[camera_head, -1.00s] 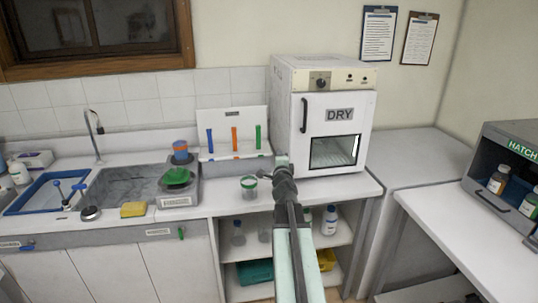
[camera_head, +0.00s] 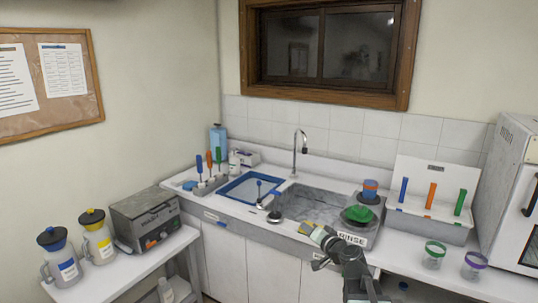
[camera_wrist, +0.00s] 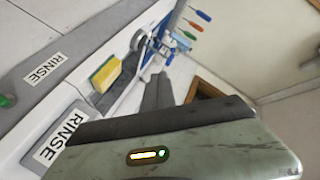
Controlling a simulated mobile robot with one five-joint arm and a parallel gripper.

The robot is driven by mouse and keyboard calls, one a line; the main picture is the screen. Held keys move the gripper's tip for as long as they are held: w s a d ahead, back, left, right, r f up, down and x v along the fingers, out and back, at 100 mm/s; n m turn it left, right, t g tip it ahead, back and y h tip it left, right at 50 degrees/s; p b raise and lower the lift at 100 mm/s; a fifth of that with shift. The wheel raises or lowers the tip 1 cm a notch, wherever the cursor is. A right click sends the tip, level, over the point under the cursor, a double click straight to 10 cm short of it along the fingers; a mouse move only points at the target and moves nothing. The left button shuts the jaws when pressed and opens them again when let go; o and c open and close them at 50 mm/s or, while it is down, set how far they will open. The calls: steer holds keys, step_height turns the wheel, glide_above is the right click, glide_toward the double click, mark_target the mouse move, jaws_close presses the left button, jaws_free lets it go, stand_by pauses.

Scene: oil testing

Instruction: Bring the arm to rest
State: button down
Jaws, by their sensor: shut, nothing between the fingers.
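My gripper (camera_head: 318,236) shows in the head view at the lower middle, in front of the sink's front edge. It is shut and holds nothing. In the wrist view, my shut gripper (camera_wrist: 158,92) shows as a dark grey shape above my pale green arm link. The sponge (camera_wrist: 104,72) lies to its left in that view. I cannot tell whether the gripper touches the counter.
The sink (camera_head: 316,207) with its RINSE label is close by. A green funnel-like piece (camera_head: 358,214) stands at its right corner. Two jars, green-rimmed (camera_head: 433,256) and purple-rimmed (camera_head: 474,266), stand on the right counter. A white cabinet (camera_head: 512,190) stands at far right.

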steer(key=s+a+f+n+g, duration=0.5)
steer(key=s+a+f+g, duration=0.1)
steer(key=s+a+f, duration=0.3)
steer(key=s+d+f+g+h, duration=0.3)
steer(key=s+d+f+g, duration=0.1)
steer(key=s+d+f, duration=0.1)
steer(key=s+d+f+g+h, duration=0.3)
steer(key=s+d+f+g, duration=0.1)
steer(key=s, duration=0.6)
steer(key=d+f, duration=0.1)
steer(key=d, duration=0.1)
steer(key=shift+d, duration=0.4)
